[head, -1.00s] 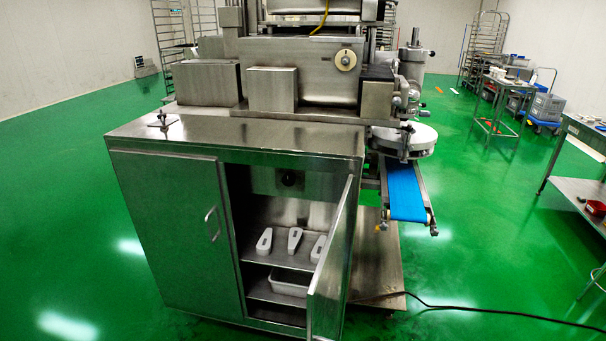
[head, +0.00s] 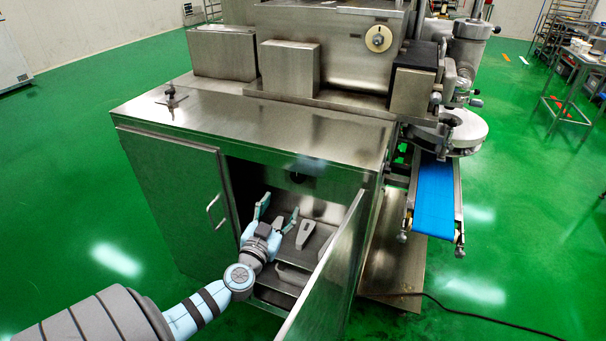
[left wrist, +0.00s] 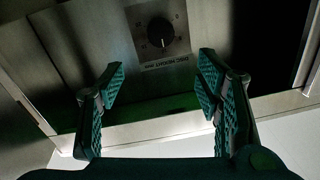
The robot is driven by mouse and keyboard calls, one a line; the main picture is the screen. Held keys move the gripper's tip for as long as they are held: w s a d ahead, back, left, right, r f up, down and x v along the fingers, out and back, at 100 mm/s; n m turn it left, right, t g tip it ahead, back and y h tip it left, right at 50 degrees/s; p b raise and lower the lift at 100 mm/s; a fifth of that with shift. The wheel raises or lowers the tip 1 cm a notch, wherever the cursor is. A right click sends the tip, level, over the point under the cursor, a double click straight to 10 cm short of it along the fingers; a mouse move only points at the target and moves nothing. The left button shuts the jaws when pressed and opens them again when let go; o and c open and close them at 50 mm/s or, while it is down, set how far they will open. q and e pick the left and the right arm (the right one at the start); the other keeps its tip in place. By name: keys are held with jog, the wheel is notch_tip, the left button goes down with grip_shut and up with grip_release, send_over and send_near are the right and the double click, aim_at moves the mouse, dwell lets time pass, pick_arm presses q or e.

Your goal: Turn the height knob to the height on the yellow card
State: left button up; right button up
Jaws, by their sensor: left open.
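The height knob (left wrist: 160,31) is a round black knob on a dark dial plate with pale marks, in the upper middle of the left wrist view. In the head view the knob (head: 297,178) is a dark spot under the cabinet top, inside the open compartment. My left gripper (head: 280,209) is open and empty at the compartment's mouth, below the knob. In the left wrist view its two fingers (left wrist: 161,82) stand apart below the dial, clear of it. I see no yellow card.
The open cabinet door (head: 322,275) stands right of my left arm. The closed door (head: 175,190) is on the left. Grey wedge-shaped tools (head: 307,233) lie on the shelf below my gripper, with a tray (head: 291,277) under it. A blue conveyor (head: 434,195) is outside, to the right.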

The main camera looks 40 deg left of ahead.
aim_at(297, 177)
pick_arm(q)
jog(key=b+x, duration=0.1)
jog(key=x, duration=0.3)
jog(key=b+x, duration=0.1)
jog(key=x, duration=0.3)
jog(key=b+x, duration=0.2)
jog(key=x, duration=0.2)
jog(key=shift+w+a+f, duration=0.1)
jog(key=shift+w+f, duration=0.05)
jog(key=shift+f, duration=0.2)
jog(key=shift+w+a+r, duration=0.2)
jog(key=shift+w+a, duration=0.05)
jog(key=shift+w, duration=0.35)
pick_arm(e)
jog(key=shift+s+f, duration=0.15)
jog(key=shift+f, duration=1.05)
jog(key=shift+s+f, duration=0.1)
jog(key=shift+f, duration=1.05)
pick_arm(q)
jog(key=c, duration=1.2)
jog(key=shift+o, duration=0.2)
pick_arm(e)
jog(key=shift+s, duration=0.1)
jog(key=shift+r, duration=0.2)
